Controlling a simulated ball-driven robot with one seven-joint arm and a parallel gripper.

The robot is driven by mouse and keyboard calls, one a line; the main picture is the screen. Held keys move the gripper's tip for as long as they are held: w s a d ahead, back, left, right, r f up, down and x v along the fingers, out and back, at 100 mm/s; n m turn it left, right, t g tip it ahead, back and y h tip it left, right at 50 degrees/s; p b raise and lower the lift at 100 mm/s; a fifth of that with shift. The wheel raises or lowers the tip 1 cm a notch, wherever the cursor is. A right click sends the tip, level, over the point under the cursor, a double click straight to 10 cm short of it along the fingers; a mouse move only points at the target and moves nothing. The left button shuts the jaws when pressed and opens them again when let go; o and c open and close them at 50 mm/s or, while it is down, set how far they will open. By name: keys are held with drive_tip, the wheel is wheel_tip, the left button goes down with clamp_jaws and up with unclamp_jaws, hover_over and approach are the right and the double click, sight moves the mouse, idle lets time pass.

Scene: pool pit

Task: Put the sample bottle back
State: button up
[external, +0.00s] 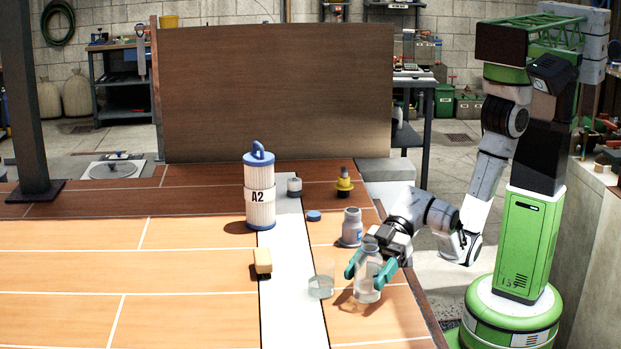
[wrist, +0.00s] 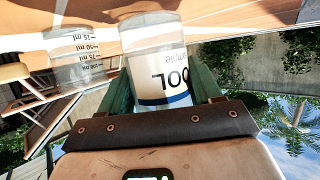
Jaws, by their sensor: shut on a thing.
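The sample bottle (external: 368,284) is clear with a pale label and stands roughly upright between my teal fingers. My gripper (external: 366,268) is shut on it at the right side of the wooden table. In the wrist view the bottle (wrist: 152,42) shows a white label with upside-down lettering, between the fingers of my gripper (wrist: 163,85). I cannot tell whether its base touches the table.
A clear beaker (external: 321,283) stands close left of the bottle; its ml marks show in the wrist view (wrist: 80,62). A white-grey jar (external: 352,230) stands behind. A yellow sponge (external: 262,262), blue cap (external: 313,216) and A2 filter cartridge (external: 259,205) are farther left. The left tabletop is clear.

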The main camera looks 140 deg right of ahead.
drive_tip(key=d+r+p, duration=0.1)
drive_tip(key=d+r, duration=0.3)
drive_tip(key=r, duration=0.3)
drive_tip(key=s+d+r, duration=0.2)
drive_tip(key=s+d, duration=0.7)
drive_tip(key=s, duration=0.2)
drive_tip(key=s+d+r, duration=0.3)
drive_tip(key=s+d, duration=0.6)
drive_tip(key=s, duration=0.1)
drive_tip(key=shift+m+h, duration=0.3)
drive_tip(key=shift+h, duration=0.1)
drive_tip(key=w+d+f, duration=0.1)
drive_tip(key=w+f, duration=0.2)
drive_tip(key=w, duration=0.1)
drive_tip(key=w+d+f+b, duration=0.1)
drive_tip(key=w+d+f, duration=0.1)
drive_tip(key=w+f, duration=0.1)
drive_tip(key=w+d+f+b, duration=0.1)
drive_tip(key=w+f, duration=0.2)
drive_tip(key=w, duration=0.2)
drive_tip(key=shift+w+d+f, duration=0.2)
drive_tip(key=shift+d+f, duration=0.1)
drive_tip(key=shift+f, duration=0.1)
drive_tip(key=shift+w+f, duration=0.15)
drive_tip(key=shift+f, duration=1.55)
